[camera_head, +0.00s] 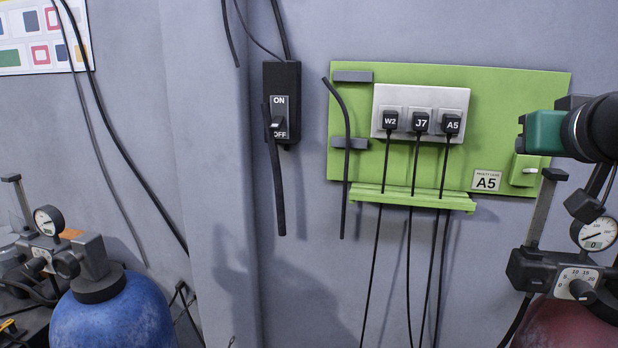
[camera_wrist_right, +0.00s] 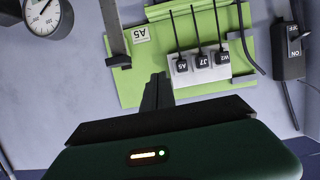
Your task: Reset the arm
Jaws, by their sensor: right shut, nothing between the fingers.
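My right arm (camera_head: 598,128) comes in from the right in the head view, with its teal gripper housing (camera_head: 543,132) in front of the right edge of the green panel (camera_head: 530,90). In the right wrist view, my right gripper (camera_wrist_right: 158,85) shows dark fingers shut together and empty. They point toward the green panel and appear apart from it. My left gripper is in neither view.
Three labelled plugs, W2 (camera_head: 390,119), J7 (camera_head: 420,121) and A5 (camera_head: 452,123), sit in a white outlet plate (camera_head: 425,97). A black ON/OFF switch (camera_head: 281,105) hangs left. Gauge-topped cylinders stand at left (camera_head: 115,315) and right (camera_head: 560,325), the right one below my arm.

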